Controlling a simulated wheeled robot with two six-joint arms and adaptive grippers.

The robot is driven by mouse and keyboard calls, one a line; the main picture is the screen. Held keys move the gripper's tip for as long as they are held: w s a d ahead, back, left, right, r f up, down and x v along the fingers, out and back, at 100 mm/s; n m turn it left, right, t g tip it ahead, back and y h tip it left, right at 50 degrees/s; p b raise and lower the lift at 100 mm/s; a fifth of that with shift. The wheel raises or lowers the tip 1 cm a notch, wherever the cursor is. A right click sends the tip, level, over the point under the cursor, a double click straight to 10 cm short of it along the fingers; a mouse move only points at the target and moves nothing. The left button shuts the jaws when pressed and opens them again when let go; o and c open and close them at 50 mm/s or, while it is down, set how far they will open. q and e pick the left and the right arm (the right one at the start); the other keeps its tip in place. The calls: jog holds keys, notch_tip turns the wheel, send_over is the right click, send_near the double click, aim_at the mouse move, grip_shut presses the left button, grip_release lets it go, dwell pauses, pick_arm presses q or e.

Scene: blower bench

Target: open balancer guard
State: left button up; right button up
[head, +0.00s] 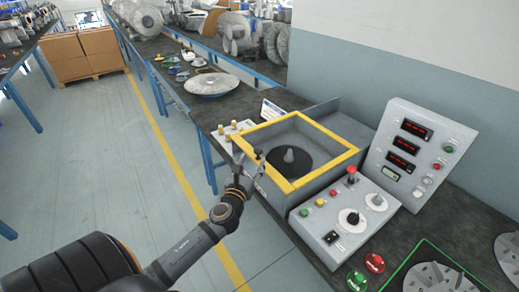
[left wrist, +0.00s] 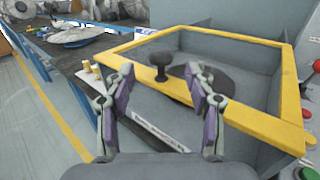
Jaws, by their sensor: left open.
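The balancer guard is a yellow-framed cover (head: 325,178) lying flat across the top of a grey box (head: 318,190); it looks closed. Inside the box is a dark round plate (head: 275,160) with a grey hub. In the left wrist view the yellow frame (left wrist: 230,112) shows with a black knob (left wrist: 160,62) on its near edge. My left gripper (head: 249,162) is at the box's near left side. In the left wrist view its two fingers (left wrist: 162,90) are spread apart, with the knob beyond and between their tips; contact is not visible. My right gripper is not in view.
A control panel (head: 350,215) with buttons and a red knob adjoins the box's right side, and a display console (head: 415,150) stands behind it. A pegged block (head: 232,135) and a large disc (head: 211,84) lie left on the dark bench.

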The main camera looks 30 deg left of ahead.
aim_at(257, 153)
pick_arm(q)
jog(key=x, duration=0.7)
jog(key=shift+f+p, duration=0.1)
jog(key=shift+p, duration=0.3)
grip_shut()
